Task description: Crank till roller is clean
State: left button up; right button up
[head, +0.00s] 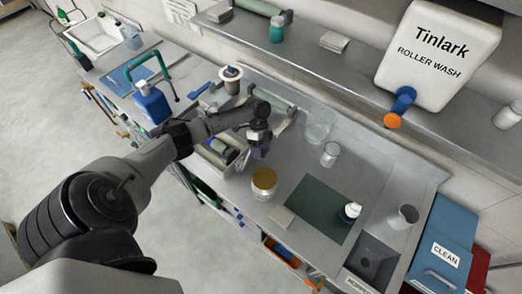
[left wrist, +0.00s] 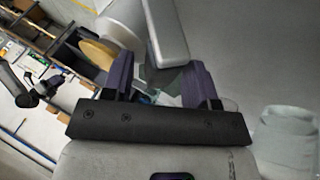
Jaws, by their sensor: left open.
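A wash unit with a long grey-green roller (head: 273,98) stands on the bench, partly hidden behind my left arm. My left gripper (head: 260,148) is over the near right end of this unit, pointing down. In the left wrist view its two purple fingers (left wrist: 160,86) stand apart, with nothing clearly held between them. A pale grey bar (left wrist: 166,32) runs just beyond the fingertips; I cannot tell whether it is the crank or whether they touch it. The roller's surface is too small to judge for ink. My right gripper is not in view.
A gold-lidded jar (head: 264,182) stands close to the gripper. A clear beaker (head: 318,130) and white jar (head: 330,154) are to the right. A dark green mat (head: 317,207) lies nearer. The Tinlark roller wash tank (head: 428,62) is on the shelf above.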

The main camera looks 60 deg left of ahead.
pick_arm(q)
jog(key=b+v, duration=0.2)
jog(key=v, duration=1.1)
jog(key=shift+a+r, duration=0.2)
jog(key=shift+r, duration=0.1)
jog(key=shift+w+d, duration=0.1)
